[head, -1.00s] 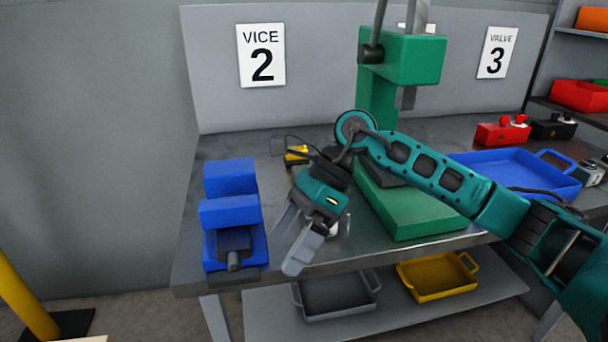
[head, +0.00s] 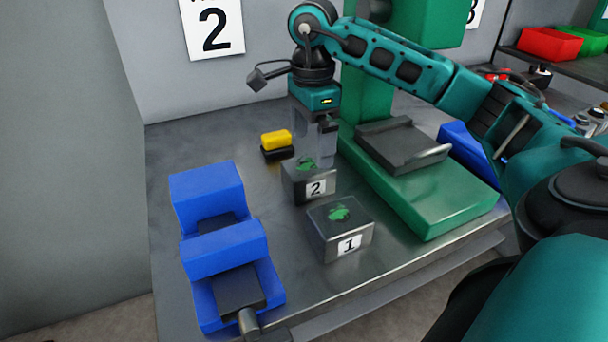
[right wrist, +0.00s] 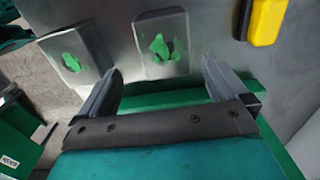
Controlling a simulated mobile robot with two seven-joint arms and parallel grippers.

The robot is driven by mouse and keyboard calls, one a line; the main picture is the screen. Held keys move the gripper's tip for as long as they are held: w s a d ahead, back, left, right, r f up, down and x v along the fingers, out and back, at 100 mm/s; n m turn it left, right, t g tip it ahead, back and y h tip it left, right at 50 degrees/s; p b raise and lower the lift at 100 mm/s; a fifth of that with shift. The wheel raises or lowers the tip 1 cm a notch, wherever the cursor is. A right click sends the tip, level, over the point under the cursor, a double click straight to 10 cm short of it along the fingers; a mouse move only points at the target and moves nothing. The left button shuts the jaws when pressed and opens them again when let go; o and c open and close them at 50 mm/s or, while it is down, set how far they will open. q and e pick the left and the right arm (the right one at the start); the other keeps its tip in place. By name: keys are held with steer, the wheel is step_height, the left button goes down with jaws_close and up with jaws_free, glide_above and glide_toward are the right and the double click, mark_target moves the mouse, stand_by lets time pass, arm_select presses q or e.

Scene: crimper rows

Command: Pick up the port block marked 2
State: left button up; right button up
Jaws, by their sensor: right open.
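The port block marked 2 (head: 313,189) is a grey block with a green patch on top and a white label on its front. It stands on the metal bench, just behind the similar block marked 1 (head: 340,238). My right gripper (head: 318,153) is open and empty, pointing down over block 2, its fingers hiding part of the block's back. In the right wrist view, block 2 (right wrist: 163,45) lies ahead between the open fingertips (right wrist: 161,68), and block 1 (right wrist: 74,52) is to the left. My left gripper is not in view.
A blue vice (head: 212,255) stands left of the blocks. A yellow and black item (head: 277,142) lies behind block 2. A green press base (head: 430,205) is close on the right. Bare bench (head: 185,140) shows at the back left.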

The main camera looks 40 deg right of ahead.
mark_target(306, 165)
step_height(306, 165, down, 4)
steer(key=shift+r, duration=0.15)
steer(key=shift+w+a+f, duration=0.1)
steer(key=shift+w+f, duration=0.05)
steer(key=shift+f, duration=0.75)
steer(key=shift+w+a+f, duration=0.1)
steer(key=shift+w+f, duration=0.05)
steer(key=shift+f, duration=0.75)
steer(key=shift+w+f, duration=0.15)
steer(key=shift+f, duration=0.75)
steer(key=shift+c, duration=0.3)
steer(key=c, duration=1.6)
steer(key=shift+w+r, duration=0.1)
steer(key=shift+r, duration=0.05)
steer(key=shift+c, duration=0.7)
